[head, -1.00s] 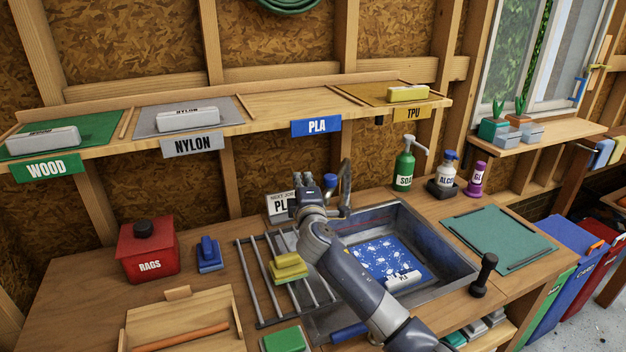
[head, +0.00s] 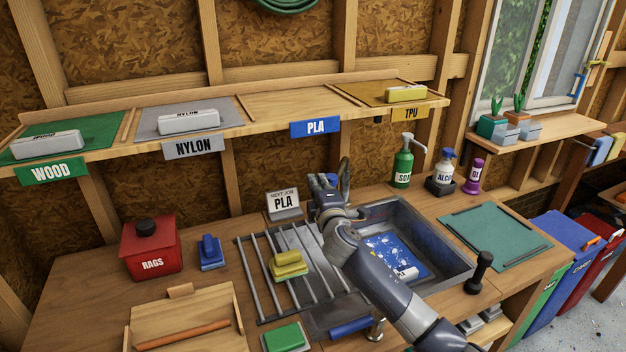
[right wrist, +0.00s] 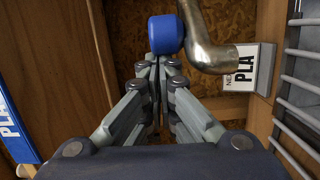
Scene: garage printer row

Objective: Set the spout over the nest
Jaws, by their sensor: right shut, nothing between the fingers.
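The spout (head: 345,172) is a bent metal pipe at the back edge of the sink, mostly hidden behind my right arm in the head view. It also shows in the right wrist view (right wrist: 204,48), beside a blue cap (right wrist: 166,34). My right gripper (head: 318,182) is shut and empty, with its fingertips at the cap and just left of the pipe; I cannot tell whether they touch. A blue, white-spotted panel (head: 398,248) marked PLA lies in the sink (head: 452,256), partly covered by my arm. I cannot tell for certain which part is the nest. My left gripper is out of view.
A PLA sign (head: 284,203) stands left of the gripper. A metal rack (head: 262,268) holds a yellow sponge (head: 289,264). Soap (head: 403,165) and other bottles stand behind the sink. A black-knobbed post (head: 481,268) rises at its right front. The shelf (head: 270,105) hangs above.

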